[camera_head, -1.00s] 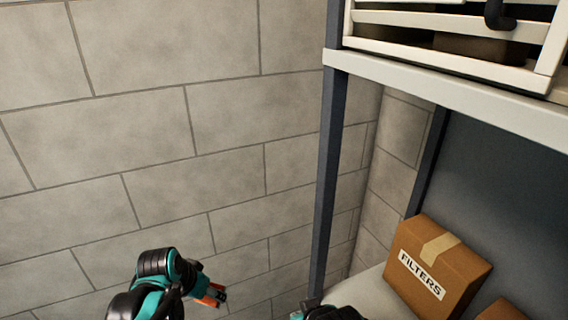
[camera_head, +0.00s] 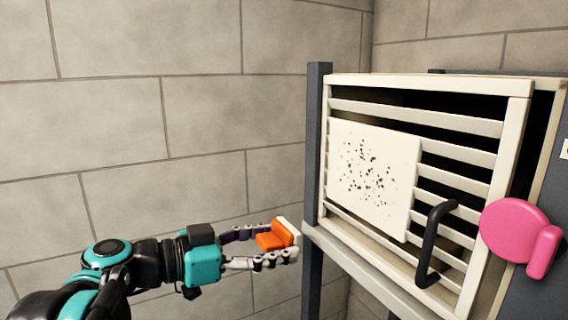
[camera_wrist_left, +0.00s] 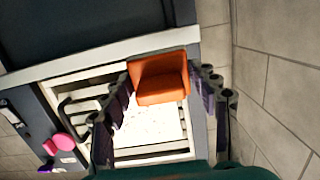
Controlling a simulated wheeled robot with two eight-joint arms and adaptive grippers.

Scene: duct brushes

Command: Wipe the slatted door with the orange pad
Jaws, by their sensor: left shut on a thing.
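The slatted door (camera_head: 465,128) is a cream frame with horizontal slats on the cabinet at the right of the head view. A pale panel (camera_head: 370,172) with dark specks covers its left part, and a black handle (camera_head: 434,243) is at its lower right. My left gripper (camera_head: 276,250) is shut on the orange pad (camera_head: 270,240), which has a whitish face toward the door. The pad is left of the door's lower left corner, apart from it in the head view. In the left wrist view the orange pad (camera_wrist_left: 160,80) sits between the fingers, with the speckled panel behind it. My right gripper is out of view.
A pink rounded object (camera_head: 514,230) is at the right of the door. A dark post (camera_head: 316,150) and a pale shelf edge (camera_head: 350,265) border the door. A grey block wall (camera_head: 150,120) is behind, with free room left of the post.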

